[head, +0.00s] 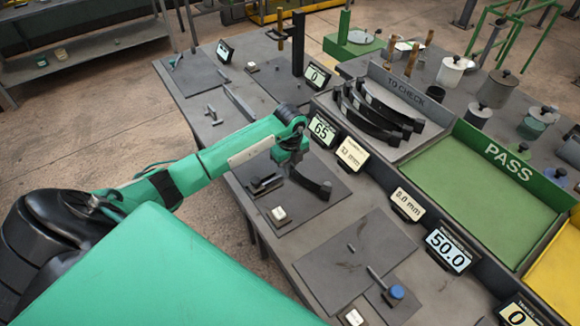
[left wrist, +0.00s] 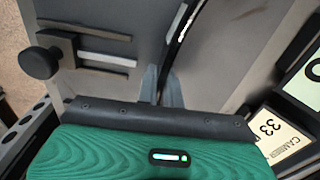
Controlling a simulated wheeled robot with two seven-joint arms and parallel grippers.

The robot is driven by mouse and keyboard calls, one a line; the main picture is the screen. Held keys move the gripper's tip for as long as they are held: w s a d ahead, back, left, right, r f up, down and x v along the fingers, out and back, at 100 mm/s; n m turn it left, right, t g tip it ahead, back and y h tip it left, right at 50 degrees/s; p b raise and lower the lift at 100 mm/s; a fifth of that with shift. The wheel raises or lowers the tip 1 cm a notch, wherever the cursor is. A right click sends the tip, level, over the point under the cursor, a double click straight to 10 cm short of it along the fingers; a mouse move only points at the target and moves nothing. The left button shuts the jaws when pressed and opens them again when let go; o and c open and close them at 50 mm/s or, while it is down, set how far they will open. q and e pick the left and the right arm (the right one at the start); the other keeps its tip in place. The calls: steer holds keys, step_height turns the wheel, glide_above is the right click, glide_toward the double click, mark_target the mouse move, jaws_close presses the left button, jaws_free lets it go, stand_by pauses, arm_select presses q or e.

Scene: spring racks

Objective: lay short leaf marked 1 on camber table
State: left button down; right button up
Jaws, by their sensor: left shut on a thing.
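My left gripper (head: 291,163) reaches in over the grey camber table plate (head: 325,203). It is shut on a dark curved leaf (head: 312,184), which sticks out to the right of the fingers low over the plate. In the left wrist view the fingers (left wrist: 161,90) close on the leaf (left wrist: 184,32), which runs up and away as a thin dark strip. I cannot tell whether the leaf touches the plate, and no number on it is visible. My right gripper is not in view.
A black stop with a knob (head: 265,184) sits on the plate's left side; its knob (left wrist: 40,62) is left in the wrist view. A "65" display (head: 322,130) and card (head: 352,153) stand behind. Several curved leaves (head: 375,112) lie in the TO CHECK bay. The green PASS bay (head: 480,185) is empty.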

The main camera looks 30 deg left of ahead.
arm_select(q)
steer(key=shift+w+d, duration=0.2)
steer(key=shift+w, duration=0.3)
stand_by(0.6)
steer(key=shift+f+b, duration=0.15)
steer(key=shift+b, duration=0.25)
steer(key=c, duration=1.5)
jaws_free()
steer(key=o, duration=0.5)
steer(key=shift+f, duration=0.1)
step_height(320, 180, up, 8)
steer(key=p, duration=0.5)
steer(key=shift+p, duration=0.35)
